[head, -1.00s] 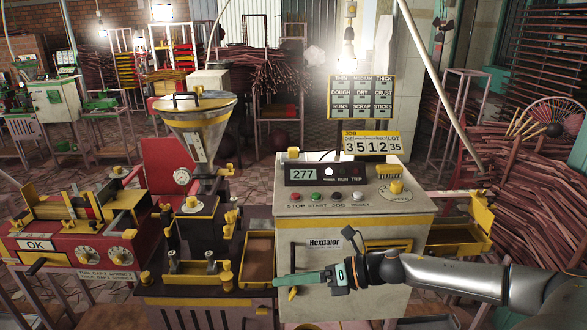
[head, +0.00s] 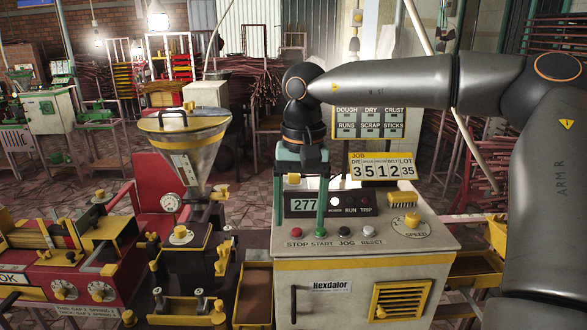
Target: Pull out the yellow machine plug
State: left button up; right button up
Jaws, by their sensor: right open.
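The cream machine cabinet (head: 345,262) stands front centre, marked Hexdalor. I cannot tell which is the plug. My right gripper (head: 299,229) points down, open and empty, its green fingers on either side of the 277 display (head: 303,205), above the STOP and START buttons. My left gripper is out of view.
A metal funnel (head: 187,150) with a yellow rim stands left of the cabinet. A red machine (head: 75,285) is at the far left. A brown-lined tray (head: 254,298) adjoins the cabinet. The JOB number sign (head: 382,169) stands behind the top. My right arm covers the upper right.

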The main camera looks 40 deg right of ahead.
aim_at(292, 178)
jog(key=i+l, duration=0.4)
jog(key=l, duration=0.15)
jog(key=i+l, duration=0.45)
